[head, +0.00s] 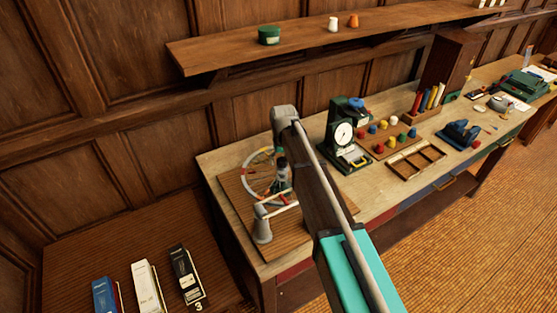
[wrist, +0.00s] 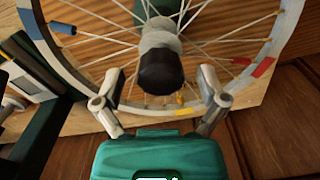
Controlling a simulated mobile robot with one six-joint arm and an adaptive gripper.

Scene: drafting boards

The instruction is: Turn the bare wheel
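The bare wheel (head: 250,181) stands at the left end of the workbench, partly hidden behind my arm. In the wrist view its grey rim (wrist: 135,108) curves around thin spokes and a hub with a dark round end (wrist: 160,70). I cannot tell whether the fingers touch the wheel. In the head view my gripper (head: 283,172) is small and partly hidden.
A grey cone-shaped piece (head: 262,230) stands on the wooden board (head: 290,240) near the wheel. A green dial device (head: 341,132) stands to the right, with a compartment tray (head: 415,160) beyond. Boxes (head: 186,272) lie at lower left. A shelf (head: 300,45) runs above.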

